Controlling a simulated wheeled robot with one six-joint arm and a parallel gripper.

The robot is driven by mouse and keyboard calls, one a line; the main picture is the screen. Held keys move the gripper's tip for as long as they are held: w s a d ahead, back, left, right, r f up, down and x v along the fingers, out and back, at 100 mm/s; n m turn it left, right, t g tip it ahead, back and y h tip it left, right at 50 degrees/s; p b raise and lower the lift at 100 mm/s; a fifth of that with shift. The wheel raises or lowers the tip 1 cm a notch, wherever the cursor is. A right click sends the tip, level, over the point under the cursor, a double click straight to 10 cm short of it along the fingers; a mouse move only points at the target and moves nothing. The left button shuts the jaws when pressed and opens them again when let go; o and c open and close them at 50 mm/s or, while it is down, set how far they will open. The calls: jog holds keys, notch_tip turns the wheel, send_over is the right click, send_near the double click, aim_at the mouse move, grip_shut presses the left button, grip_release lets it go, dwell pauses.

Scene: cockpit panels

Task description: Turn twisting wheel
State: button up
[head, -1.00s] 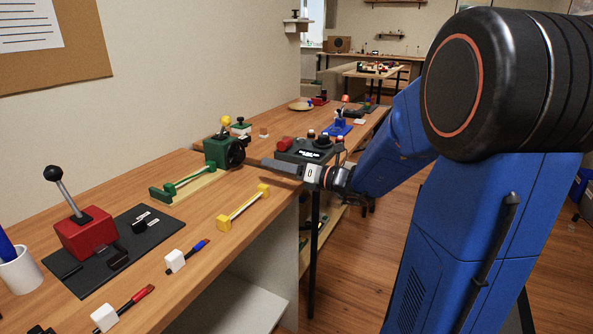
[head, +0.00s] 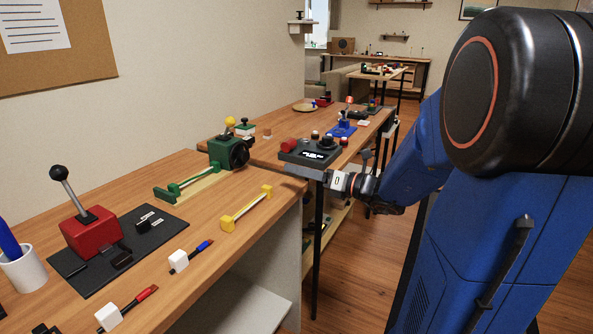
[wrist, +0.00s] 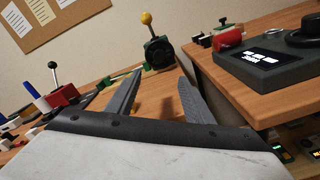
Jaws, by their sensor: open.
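A green device (head: 222,151) stands on the wooden bench, with a round black wheel (head: 239,154) on its right side and a yellow ball knob (head: 230,121) above. In the wrist view the black wheel (wrist: 159,53) and the yellow knob (wrist: 146,18) are ahead of my fingers, apart from them. My gripper (head: 290,169) is at the bench's front edge, to the right of the wheel. In the wrist view my gripper (wrist: 160,78) has its two grey fingers spread, with nothing between them.
A yellow handle (head: 246,207) lies on the near bench. A red lever box (head: 92,232) is at left.

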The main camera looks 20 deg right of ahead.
aim_at(246, 157)
jog(key=n, duration=0.5)
jog(key=shift+w+a, duration=0.2)
jog(key=shift+w, duration=0.1)
jog(key=x, duration=1.7)
jog(key=shift+w+a, duration=0.1)
jog(key=c, duration=1.1)
jog(key=shift+o, duration=0.2)
jog(key=shift+m, duration=1.5)
